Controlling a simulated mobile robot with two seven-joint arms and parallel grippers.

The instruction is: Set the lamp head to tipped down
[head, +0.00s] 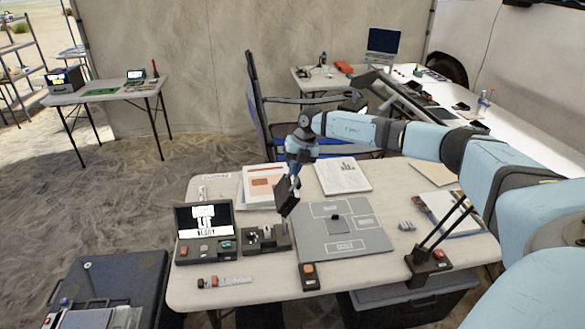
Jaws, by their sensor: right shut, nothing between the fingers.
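A lamp base (428,264) stands at the right front of the table, with two thin dark rods (447,224) leaning up and right from it. The rods pass behind my right arm. A dark grey bar (398,96) shows above the arm and may be the lamp's upper part. I cannot make out the lamp head or its tilt for certain. My right gripper (286,210) is shut and empty, pointing down above the middle of the table, left of the lamp base and well apart from it. My left gripper is not in view.
A grey mat (370,245) lies mid-table. Left of it are a dark tray with small parts (254,247) and an open case (182,247). An orange-buttoned block (309,276) is at the front. Papers (345,178) lie behind. A blue chair (257,105) stands beyond the table.

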